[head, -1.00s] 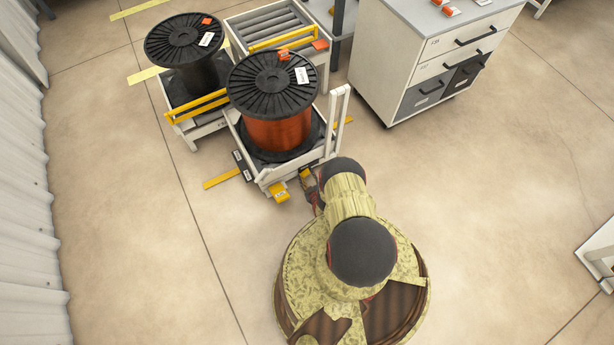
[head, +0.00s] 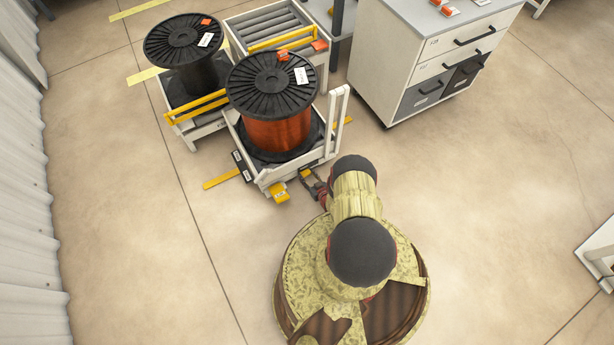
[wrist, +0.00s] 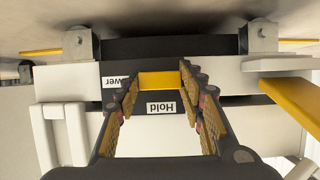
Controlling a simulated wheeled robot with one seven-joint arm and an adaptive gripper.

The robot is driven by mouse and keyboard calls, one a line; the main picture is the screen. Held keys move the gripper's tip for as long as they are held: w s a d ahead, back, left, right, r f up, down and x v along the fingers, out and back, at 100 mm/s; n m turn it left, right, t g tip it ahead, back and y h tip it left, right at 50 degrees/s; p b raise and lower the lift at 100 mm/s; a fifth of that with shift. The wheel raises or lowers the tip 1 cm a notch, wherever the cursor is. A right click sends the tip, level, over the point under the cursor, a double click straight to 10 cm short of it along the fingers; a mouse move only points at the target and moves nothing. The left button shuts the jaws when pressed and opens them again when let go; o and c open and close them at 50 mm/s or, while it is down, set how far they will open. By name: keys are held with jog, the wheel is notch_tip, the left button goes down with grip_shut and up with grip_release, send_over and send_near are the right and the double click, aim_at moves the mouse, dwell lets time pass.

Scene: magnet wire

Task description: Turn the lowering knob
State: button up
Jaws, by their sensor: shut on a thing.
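The lowering knob (wrist: 160,80) is a small yellow bar on the cart's end panel. In the wrist view it sits between my fingertips. My gripper (wrist: 158,92) is shut on it, with a finger on each side. A "Hold" label (wrist: 161,108) shows between the fingers, and a partly covered label ending in "wer" (wrist: 118,82) is beside the left finger. In the head view my gripper (head: 312,181) reaches the near end of the cart (head: 262,180), and a bit of yellow shows at its tip. The cart bears a spool of copper wire (head: 277,133).
A yellow pedal (head: 278,191) juts from the cart's near end, left of my gripper. A second cart with a black spool (head: 184,40) and a roller cart (head: 268,25) stand behind. A drawer cabinet (head: 425,62) is at upper right.

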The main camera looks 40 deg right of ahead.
dwell(0.4)
jog(key=o, duration=1.2)
jog(key=v, duration=1.2)
jog(key=shift+s, duration=0.1)
jog(key=shift+f, duration=0.1)
